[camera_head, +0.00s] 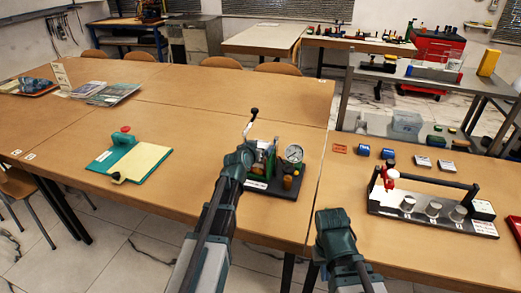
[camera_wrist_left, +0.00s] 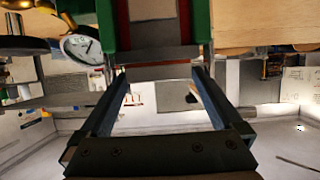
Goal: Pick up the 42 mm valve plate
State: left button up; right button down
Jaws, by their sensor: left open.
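The gauge rig (camera_head: 290,178), with a round dial, a green body and a lever with a black knob, stands on the middle table. My left gripper (camera_head: 250,158) is at its left side and hides part of it. In the left wrist view my left gripper (camera_wrist_left: 158,75) is open, its fingers pointing at a grey and red part (camera_wrist_left: 155,54) between two green walls; the dial (camera_wrist_left: 82,47) is at upper left. I cannot tell whether the fingers touch it. No 42 mm valve plate can be clearly identified. My right gripper (camera_head: 333,218) is near the table's front edge, its jaws not readable.
A green board with a yellow panel (camera_head: 135,162) lies to the left. On the right table are a black rack (camera_head: 425,212) with metal cylinders, and small blue (camera_head: 388,153) and grey (camera_head: 423,161) pieces. The table behind the rig is clear.

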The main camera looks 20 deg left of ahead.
pick_arm(q)
jog(key=shift+s+r, duration=0.1)
jog(key=c, duration=1.3)
jog(key=shift+r, duration=0.15)
jog(key=shift+c, duration=0.2)
